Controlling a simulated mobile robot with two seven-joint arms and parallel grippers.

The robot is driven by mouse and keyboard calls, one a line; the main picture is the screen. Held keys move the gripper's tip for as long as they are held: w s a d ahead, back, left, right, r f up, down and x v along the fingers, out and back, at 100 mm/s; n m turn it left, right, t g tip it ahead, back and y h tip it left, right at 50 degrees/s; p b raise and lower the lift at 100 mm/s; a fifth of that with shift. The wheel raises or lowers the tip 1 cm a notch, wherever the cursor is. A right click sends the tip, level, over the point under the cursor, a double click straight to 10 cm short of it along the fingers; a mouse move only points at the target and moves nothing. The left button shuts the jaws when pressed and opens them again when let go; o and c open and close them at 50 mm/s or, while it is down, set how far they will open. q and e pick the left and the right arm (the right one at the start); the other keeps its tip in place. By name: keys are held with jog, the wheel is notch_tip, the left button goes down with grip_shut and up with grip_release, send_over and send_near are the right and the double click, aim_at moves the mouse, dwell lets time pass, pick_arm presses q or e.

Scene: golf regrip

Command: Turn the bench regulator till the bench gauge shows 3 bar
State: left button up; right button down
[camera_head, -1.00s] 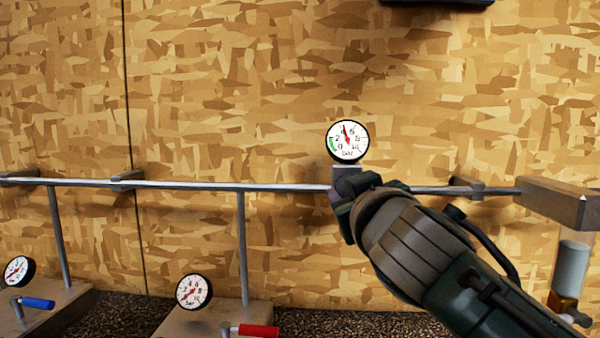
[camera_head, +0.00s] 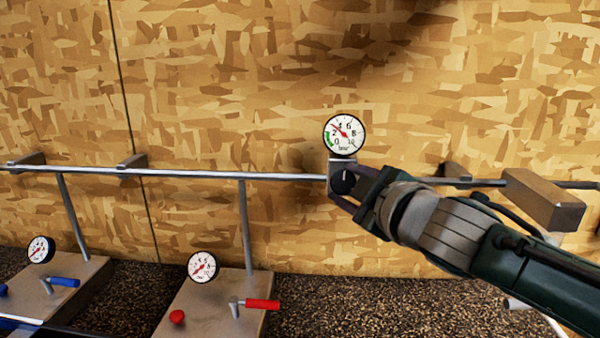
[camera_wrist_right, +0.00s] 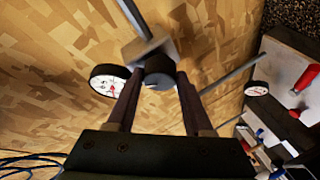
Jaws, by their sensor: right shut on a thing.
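The bench gauge (camera_head: 344,134) is a round white dial on the pipe against the wall, also in the right wrist view (camera_wrist_right: 108,81). Its red needle points up and left, between 2 and 4, near 3 bar. A green band marks the dial's left edge. Below it is the bench regulator (camera_head: 342,178), with a dark round knob that also shows in the right wrist view (camera_wrist_right: 159,71). My right gripper (camera_head: 346,188) is shut on this knob, one finger on each side. My left gripper is not in view.
A metal pipe (camera_head: 210,174) runs along the wall. Lower left stand two plates with smaller gauges, one with a red lever (camera_head: 262,305), one with a blue lever (camera_head: 63,282). A wooden block (camera_head: 543,200) sits at the right. The wall above is clear.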

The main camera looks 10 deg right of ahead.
dwell(0.3)
jog(key=shift+c, duration=1.5)
grip_release()
